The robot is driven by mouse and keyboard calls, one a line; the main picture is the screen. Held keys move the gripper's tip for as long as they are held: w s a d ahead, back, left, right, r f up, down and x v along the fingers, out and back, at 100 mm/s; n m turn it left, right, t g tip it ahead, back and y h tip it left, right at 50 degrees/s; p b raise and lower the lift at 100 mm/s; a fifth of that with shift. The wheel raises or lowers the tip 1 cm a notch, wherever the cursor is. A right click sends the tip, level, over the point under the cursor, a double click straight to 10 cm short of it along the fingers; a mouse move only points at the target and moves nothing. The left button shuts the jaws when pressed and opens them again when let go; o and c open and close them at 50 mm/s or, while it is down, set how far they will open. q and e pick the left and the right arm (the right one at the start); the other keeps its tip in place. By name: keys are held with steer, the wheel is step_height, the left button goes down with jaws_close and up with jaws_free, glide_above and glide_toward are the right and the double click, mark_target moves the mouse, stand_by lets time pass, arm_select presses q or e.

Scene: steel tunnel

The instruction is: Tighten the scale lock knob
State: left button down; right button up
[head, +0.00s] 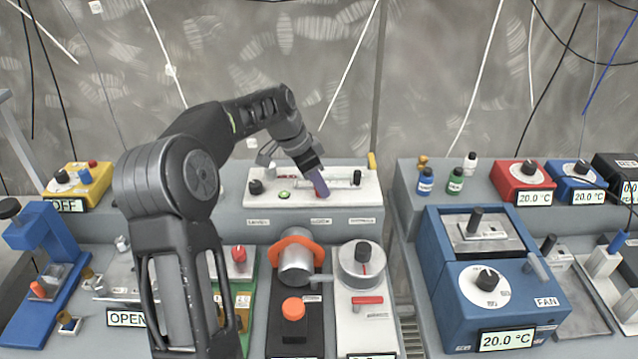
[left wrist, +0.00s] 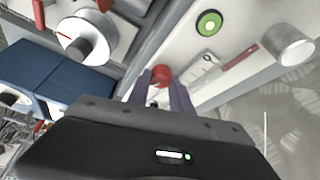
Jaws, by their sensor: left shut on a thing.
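A small red knob (left wrist: 161,74) sits on the white back panel (head: 340,197). My left gripper (head: 316,185) points down at this panel, with its purple fingers on either side of the red knob. In the left wrist view, the fingers (left wrist: 161,88) are shut on the knob near their tips. In the head view the fingers mostly hide the knob. The label below it is small and seems to read LOCK. My right gripper is in neither view.
Beside the knob are a green button (head: 284,195), a black knob (head: 256,187) and a slider (head: 356,178). In front stand a dial unit (head: 366,313) and an orange-ringed cylinder (head: 296,263). A blue fan box (head: 515,305) stands at right.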

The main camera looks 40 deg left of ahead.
arm_select(q)
steer(key=c, duration=1.1)
jaws_free()
steer(key=shift+c, duration=0.2)
steer(key=v, duration=0.7)
steer(key=shift+r+b, duration=0.4)
steer(key=shift+s+a, duration=0.1)
